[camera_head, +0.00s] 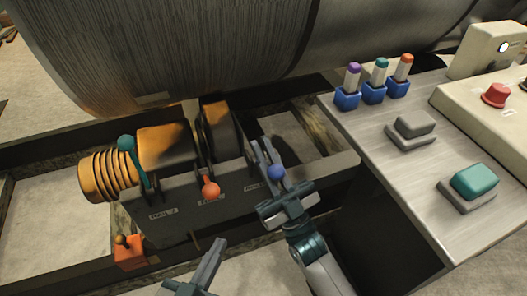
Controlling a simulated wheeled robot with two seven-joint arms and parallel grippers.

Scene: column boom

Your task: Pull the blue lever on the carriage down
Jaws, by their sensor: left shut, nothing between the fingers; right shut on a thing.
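The blue lever's round knob (276,172) shows at the right end of the dark carriage (180,215), beside an orange-red lever (210,187) and a teal lever (127,144). My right gripper (272,165) is at the blue lever, its fingers shut on it; the fingers and hand hide the lever's shaft. My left gripper (217,252) is shut and empty, low in the picture in front of the carriage, apart from the levers.
A large grey cylinder (180,45) hangs over the carriage. At the right, a metal console (440,135) carries a grey button (412,127), a teal button (475,182) and purple, teal and orange switches. A small orange box (130,252) with a knob sits at the lower left.

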